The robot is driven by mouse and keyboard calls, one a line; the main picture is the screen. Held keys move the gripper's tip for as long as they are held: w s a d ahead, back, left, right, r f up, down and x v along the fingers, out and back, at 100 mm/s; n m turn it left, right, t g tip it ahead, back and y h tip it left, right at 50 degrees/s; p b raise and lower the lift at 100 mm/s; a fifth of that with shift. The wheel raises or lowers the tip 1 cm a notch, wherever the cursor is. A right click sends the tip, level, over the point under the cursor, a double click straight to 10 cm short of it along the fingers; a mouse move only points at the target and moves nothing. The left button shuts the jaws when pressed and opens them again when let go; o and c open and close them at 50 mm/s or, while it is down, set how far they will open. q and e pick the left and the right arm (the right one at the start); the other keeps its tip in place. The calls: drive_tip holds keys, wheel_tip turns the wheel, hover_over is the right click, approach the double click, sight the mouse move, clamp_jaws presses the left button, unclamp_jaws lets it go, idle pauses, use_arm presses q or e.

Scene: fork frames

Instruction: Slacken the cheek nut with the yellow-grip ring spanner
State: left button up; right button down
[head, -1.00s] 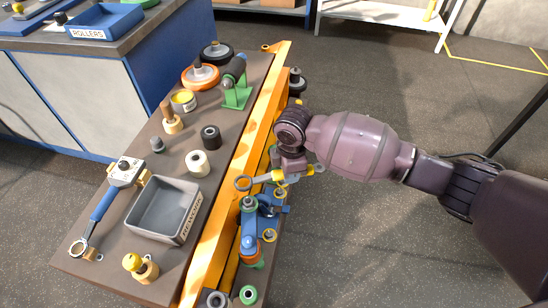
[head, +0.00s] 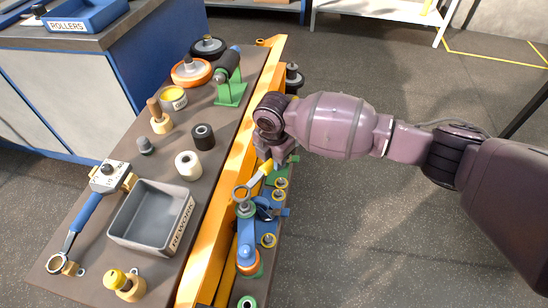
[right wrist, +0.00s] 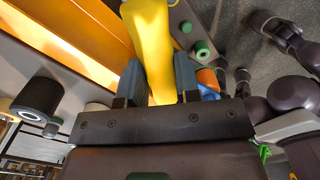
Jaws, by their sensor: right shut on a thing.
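The yellow-grip ring spanner (head: 264,171) is held by my right gripper (head: 272,158), which is shut on its yellow grip. In the right wrist view the grip (right wrist: 148,40) stands between the two blue-grey jaws (right wrist: 155,82). The cheek nut cannot be made out clearly. My left gripper is not in view.
An orange beam (head: 212,254) runs along the bench (head: 150,190), beside the fixture. Open floor lies right of the fixture.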

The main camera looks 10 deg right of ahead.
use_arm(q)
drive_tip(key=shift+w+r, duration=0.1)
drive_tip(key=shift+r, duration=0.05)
use_arm(e)
drive_tip(key=shift+w+d+r, duration=0.1)
drive_tip(key=shift+r, duration=0.05)
drive_tip(key=shift+f, duration=0.85)
wheel_tip(320, 180, down, 2)
drive_tip(key=shift+b, duration=0.35)
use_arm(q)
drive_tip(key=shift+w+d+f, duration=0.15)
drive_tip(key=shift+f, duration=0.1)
use_arm(e)
drive_tip(key=shift+f, duration=0.9)
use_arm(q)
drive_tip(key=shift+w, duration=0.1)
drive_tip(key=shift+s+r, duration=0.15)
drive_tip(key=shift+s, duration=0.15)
use_arm(e)
drive_tip(key=shift+r, duration=0.1)
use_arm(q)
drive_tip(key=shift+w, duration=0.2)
